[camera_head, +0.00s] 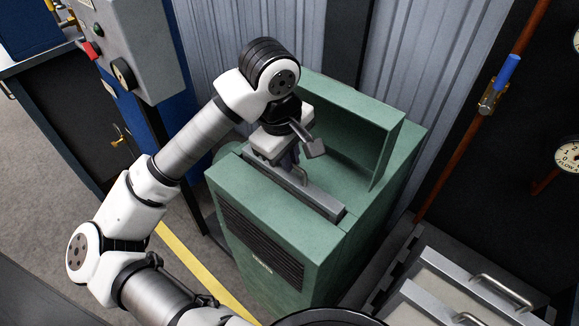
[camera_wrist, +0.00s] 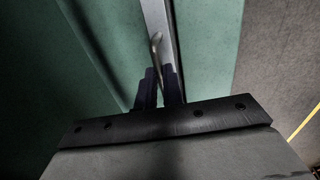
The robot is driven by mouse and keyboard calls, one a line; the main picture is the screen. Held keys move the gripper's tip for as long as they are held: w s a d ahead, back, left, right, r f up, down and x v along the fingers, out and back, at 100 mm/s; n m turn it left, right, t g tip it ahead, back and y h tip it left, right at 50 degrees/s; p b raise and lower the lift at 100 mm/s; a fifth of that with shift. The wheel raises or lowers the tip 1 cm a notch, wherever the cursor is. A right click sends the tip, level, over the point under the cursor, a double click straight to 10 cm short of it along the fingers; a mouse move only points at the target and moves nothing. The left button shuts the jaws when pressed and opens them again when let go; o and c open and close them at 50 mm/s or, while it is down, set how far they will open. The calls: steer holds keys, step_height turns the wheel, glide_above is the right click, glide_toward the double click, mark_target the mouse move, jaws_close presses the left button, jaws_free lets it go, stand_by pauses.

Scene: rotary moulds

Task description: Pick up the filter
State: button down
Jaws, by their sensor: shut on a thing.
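The filter (camera_head: 318,198) is a long grey bar lying in the top of the green cabinet (camera_head: 232,184), along the edge of its open recess. A thin curved handle stands on it. In the wrist view the filter (camera_wrist: 157,14) shows as a pale grey strip running away from me, with the handle rising between my fingers. My gripper (camera_head: 293,170) points down over the bar, and its dark fingers (camera_wrist: 159,90) are shut on the filter's handle. The filter's body below the top bar is hidden inside the cabinet.
The green hood (camera_head: 345,97) rises close behind my gripper. A grey control box (camera_head: 133,50) with a red button stands at the left. A metal drawer unit (camera_head: 450,262) is at the lower right, and a rusty pipe (camera_head: 462,135) with a blue-handled valve runs up the right side.

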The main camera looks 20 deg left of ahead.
step_height(320, 180, up, 25)
steer(key=b, duration=0.1)
steer(key=shift+r+b, duration=0.15)
steer(key=shift+b, duration=0.2)
stand_by(0.3)
stand_by(1.2)
